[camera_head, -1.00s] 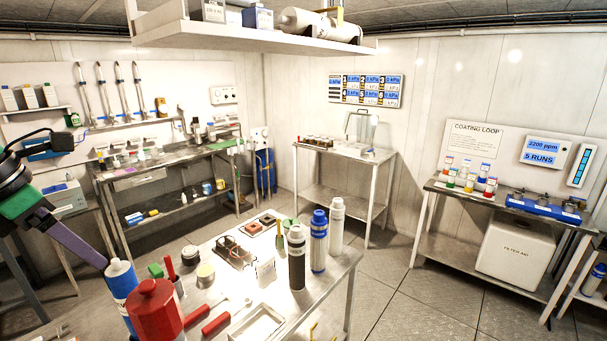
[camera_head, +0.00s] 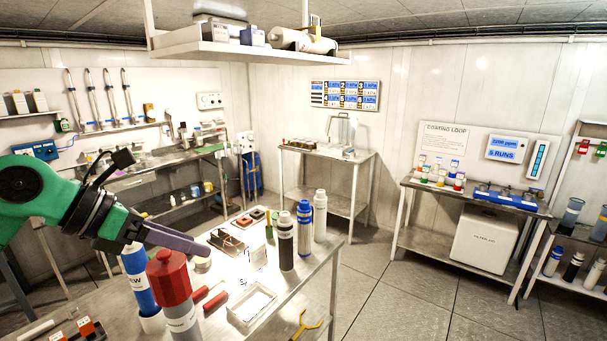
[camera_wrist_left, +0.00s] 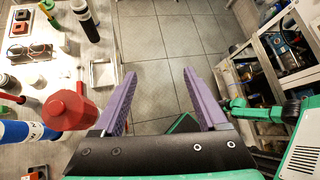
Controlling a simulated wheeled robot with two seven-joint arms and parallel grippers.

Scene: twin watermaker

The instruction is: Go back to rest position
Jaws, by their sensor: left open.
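My left gripper (camera_head: 178,237) reaches in from the left in the head view, above the steel table (camera_head: 318,292) and near the red-capped bottle (camera_head: 172,290). Its purple fingers are apart and nothing is between them in the left wrist view (camera_wrist_left: 152,105), where floor tiles show between them. The red cap (camera_wrist_left: 68,108) shows just left of the fingers there. A blue bottle (camera_head: 139,280) stands beside the red-capped bottle, partly hidden by the gripper.
Black (camera_head: 286,245), blue (camera_head: 304,220) and white (camera_head: 320,215) bottles stand toward the table's far right. A white tray (camera_head: 251,303) lies near its right edge. A shelf (camera_head: 240,52) hangs overhead. Floor (camera_head: 395,300) is open to the right.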

